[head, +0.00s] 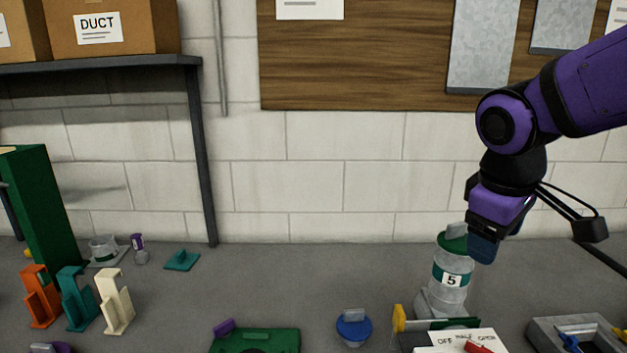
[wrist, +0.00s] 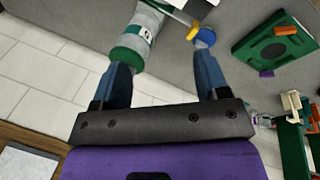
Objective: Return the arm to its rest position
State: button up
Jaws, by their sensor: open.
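My arm in purple and black reaches in from the right in the head view. My gripper (head: 484,248) hangs fingers-down over the right part of the bench. In the wrist view my gripper (wrist: 162,72) has its two blue fingers spread wide, with nothing between them. A grey duct piece (head: 449,280) with a green cap and a label "5" stands just left of the fingers in the head view. It also shows in the wrist view (wrist: 148,22), its green end close to the left finger. I cannot tell whether they touch.
A blue round part (head: 354,328), a green block (head: 256,341), a white labelled panel (head: 460,341) and a grey tray (head: 545,335) lie along the front. Coloured brackets (head: 115,303) and a green post (head: 45,210) stand left. The bench middle is mostly clear.

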jog(key=s+d+r+m+t+y, duration=0.2)
jog(key=s+d+r+m+t, duration=0.1)
jog(key=s+m, duration=0.4)
jog(key=s+d, duration=0.1)
jog(key=s, duration=0.2)
jog(key=shift+d+r, duration=0.2)
jog(key=shift+r, duration=0.1)
jog(key=shift+s, duration=0.1)
dwell(3.3)
